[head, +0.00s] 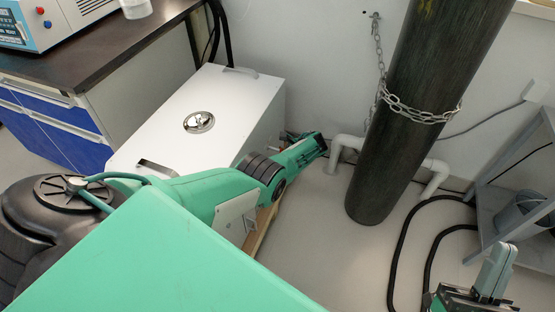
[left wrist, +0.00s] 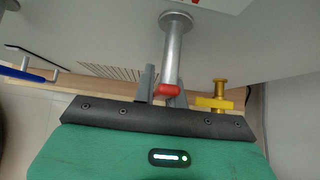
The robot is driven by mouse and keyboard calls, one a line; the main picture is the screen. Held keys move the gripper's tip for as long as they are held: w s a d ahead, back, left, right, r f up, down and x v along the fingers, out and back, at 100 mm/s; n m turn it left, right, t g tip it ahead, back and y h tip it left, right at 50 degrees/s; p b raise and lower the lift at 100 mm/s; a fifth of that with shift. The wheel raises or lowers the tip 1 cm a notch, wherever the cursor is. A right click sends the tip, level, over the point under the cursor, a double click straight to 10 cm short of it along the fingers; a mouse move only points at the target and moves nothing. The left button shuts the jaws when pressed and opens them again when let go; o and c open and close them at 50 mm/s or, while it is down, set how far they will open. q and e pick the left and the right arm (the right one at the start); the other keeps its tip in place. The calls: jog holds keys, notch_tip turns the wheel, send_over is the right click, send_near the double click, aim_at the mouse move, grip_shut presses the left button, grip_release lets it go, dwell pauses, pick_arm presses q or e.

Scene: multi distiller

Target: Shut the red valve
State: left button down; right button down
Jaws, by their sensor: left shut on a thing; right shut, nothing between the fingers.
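The red valve (left wrist: 168,91) shows in the left wrist view as a small red handle at the lower end of a vertical metal pipe (left wrist: 173,52). My left gripper (left wrist: 161,93) has its two grey fingers on either side of the red handle and is shut on it. In the head view, my left arm reaches along the white box (head: 190,110); the valve and the left fingers are hidden there. My right gripper (head: 490,282) is at the lower right of the head view, shut and empty, away from the box.
A yellow valve (left wrist: 215,102) is close to the right of the red one, and a blue lever (left wrist: 25,74) is at the left. A dark chained cylinder (head: 420,110) stands right of the box. A grey rack (head: 520,165) and black hoses (head: 405,240) are near my right gripper.

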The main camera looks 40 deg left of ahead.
pick_arm(q)
jog(key=shift+s+f, duration=0.1)
jog(key=c, duration=1.4)
grip_release()
jog(key=shift+c, duration=0.2)
